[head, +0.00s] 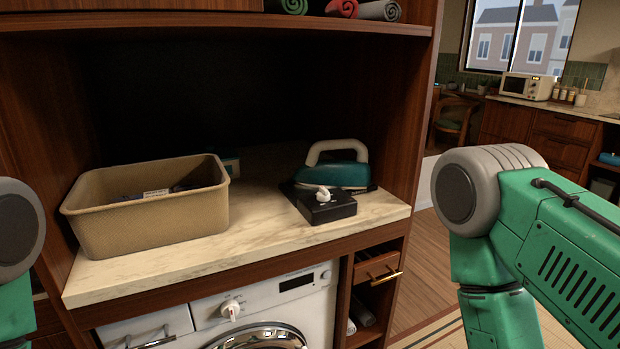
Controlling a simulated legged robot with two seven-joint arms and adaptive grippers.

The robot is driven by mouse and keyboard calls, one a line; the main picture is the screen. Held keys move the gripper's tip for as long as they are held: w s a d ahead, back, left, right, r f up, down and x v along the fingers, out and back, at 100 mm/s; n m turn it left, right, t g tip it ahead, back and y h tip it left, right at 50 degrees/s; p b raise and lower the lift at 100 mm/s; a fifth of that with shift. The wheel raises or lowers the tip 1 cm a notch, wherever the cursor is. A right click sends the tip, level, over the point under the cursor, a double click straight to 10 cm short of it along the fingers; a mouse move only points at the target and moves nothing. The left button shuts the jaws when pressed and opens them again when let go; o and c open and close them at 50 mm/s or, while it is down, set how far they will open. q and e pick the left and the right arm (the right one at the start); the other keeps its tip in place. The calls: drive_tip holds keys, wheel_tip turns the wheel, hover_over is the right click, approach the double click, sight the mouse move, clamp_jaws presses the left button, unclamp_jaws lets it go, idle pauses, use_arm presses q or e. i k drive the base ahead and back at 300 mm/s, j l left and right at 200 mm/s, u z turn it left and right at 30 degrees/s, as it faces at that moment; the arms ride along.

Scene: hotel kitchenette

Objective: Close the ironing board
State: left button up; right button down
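No ironing board can be made out in the head view. A teal iron (333,174) with a white handle sits on the right part of the marble counter (265,245), resting on a dark base. A black box (325,207) with a white knob or plug on top is in front of it. Below the counter on the right is a small wooden drawer (375,266) with a brass handle; it seems to stick out a little. My green arms show at the left and right edges, but both grippers are outside the view.
A tan bin (145,210) with items inside stands on the counter's left. A white washing machine (265,312) is below the counter. Rolled towels (340,8) lie on the shelf above. Open floor (432,250) lies to the right, with a kitchen counter and microwave (527,86) beyond.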

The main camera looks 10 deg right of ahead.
sight(424, 198)
drive_tip(key=i+l+u, duration=0.1)
drive_tip(key=l, duration=0.6)
drive_tip(key=i+l+u, duration=0.15)
drive_tip(key=l, duration=0.6)
drive_tip(key=l+u, duration=0.1)
drive_tip(key=l, duration=0.6)
drive_tip(key=l+u, duration=0.15)
drive_tip(key=l, duration=0.6)
drive_tip(key=l+u, duration=0.1)
drive_tip(key=l, duration=0.65)
drive_tip(key=l+u, duration=0.15)
drive_tip(key=l, duration=0.6)
drive_tip(key=k+l+u, duration=0.1)
drive_tip(key=l, duration=0.6)
drive_tip(key=k+l+u, duration=0.15)
drive_tip(key=l, duration=0.6)
